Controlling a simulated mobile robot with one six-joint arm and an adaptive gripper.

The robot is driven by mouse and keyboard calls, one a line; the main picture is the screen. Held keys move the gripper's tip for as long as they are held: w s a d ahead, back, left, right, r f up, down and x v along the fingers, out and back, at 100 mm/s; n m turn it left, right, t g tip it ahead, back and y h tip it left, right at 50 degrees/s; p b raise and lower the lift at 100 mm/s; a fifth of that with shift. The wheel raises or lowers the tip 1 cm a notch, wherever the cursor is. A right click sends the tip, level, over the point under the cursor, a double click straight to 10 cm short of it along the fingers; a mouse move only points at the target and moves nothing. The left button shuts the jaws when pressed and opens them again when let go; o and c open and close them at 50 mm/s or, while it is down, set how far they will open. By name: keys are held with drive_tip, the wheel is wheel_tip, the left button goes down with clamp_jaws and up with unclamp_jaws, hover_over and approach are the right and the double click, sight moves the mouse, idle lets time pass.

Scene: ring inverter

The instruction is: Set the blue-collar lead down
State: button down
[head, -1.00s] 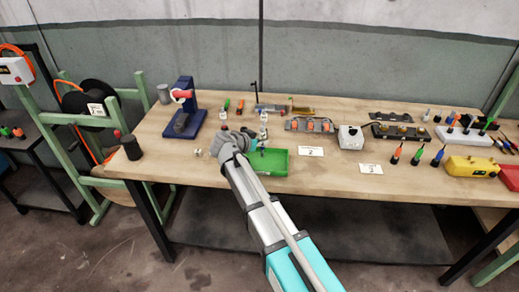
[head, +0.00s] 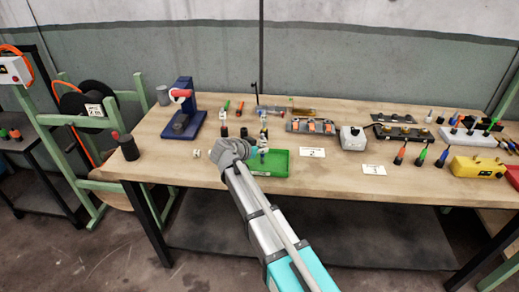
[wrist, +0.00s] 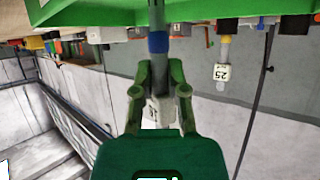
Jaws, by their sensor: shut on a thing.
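My gripper (wrist: 160,72) is shut on a lead with a blue collar (wrist: 158,42). The wrist view is upside down. A white tag (wrist: 160,108) on the lead shows between the fingers, its number hard to read. The lead's grey end reaches the green tray (wrist: 90,12); whether it touches the tray cannot be told. In the head view my gripper (head: 238,153) is at the left edge of the green tray (head: 275,171), and the forearm and hand cover part of it.
Another lead with a tag reading 25 (wrist: 221,72) stands apart to the right in the wrist view. Behind the tray are several small parts. A blue press (head: 184,115) stands left, a grey box (head: 352,138) right. Bare table lies around the number 2 card (head: 312,153).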

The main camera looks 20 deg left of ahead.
drive_tip(key=c, duration=0.7)
unclamp_jaws()
drive_tip(key=shift+f, duration=0.1)
drive_tip(key=shift+o, duration=0.2)
drive_tip(key=shift+r, duration=0.2)
drive_tip(key=p+v, duration=0.5)
drive_tip(key=v, duration=0.7)
drive_tip(key=shift+p, duration=0.3)
drive_tip(key=shift+d, duration=0.1)
